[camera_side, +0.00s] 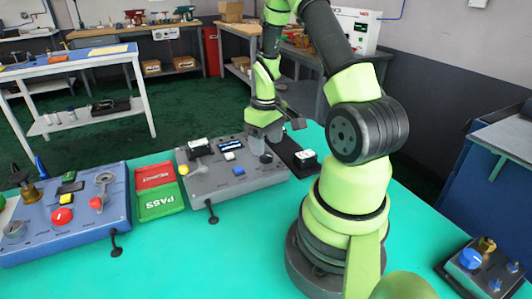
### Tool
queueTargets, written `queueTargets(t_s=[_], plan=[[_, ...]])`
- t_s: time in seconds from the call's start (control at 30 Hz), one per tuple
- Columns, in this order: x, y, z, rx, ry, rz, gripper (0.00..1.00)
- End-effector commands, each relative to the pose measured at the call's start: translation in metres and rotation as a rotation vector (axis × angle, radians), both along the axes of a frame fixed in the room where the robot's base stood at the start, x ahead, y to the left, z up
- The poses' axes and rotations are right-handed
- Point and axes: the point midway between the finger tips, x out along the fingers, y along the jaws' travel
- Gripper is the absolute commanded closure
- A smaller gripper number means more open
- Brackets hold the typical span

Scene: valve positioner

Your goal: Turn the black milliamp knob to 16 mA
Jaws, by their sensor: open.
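A grey control panel (225,181) lies on the teal table. It carries a white display, a blue-and-white module, a pale yellow knob and a small blue button. My gripper (263,148) points down over the right part of this panel and is open. A small dark knob-like part (266,158) shows just under the fingers; it may be the black milliamp knob. The fingers hide part of it, and I cannot tell if they touch it. The scale markings and the knob's setting are too small to read.
Red and green trays (160,203) sit left of the panel, beside a blue panel (75,232) with knobs and a red button. A black strip (287,150) with a white-topped device lies right of my gripper. A small grey box (484,262) stands at the right front. Teal table is clear in front.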

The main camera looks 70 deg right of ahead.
Motion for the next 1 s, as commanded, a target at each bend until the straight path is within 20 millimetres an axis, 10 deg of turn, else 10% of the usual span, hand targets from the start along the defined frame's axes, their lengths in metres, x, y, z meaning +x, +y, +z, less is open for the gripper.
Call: queueTargets(t_s=[0.6, 0.83, 1.0], plan=[[0.000, 0.000, -0.038, -0.002, -0.002, 0.000, 0.37], [0.000, 0.000, -0.038, -0.001, -0.002, -0.001, 0.86], [0.000, 0.000, -0.038, -0.001, -0.002, -0.005, 0.86]])
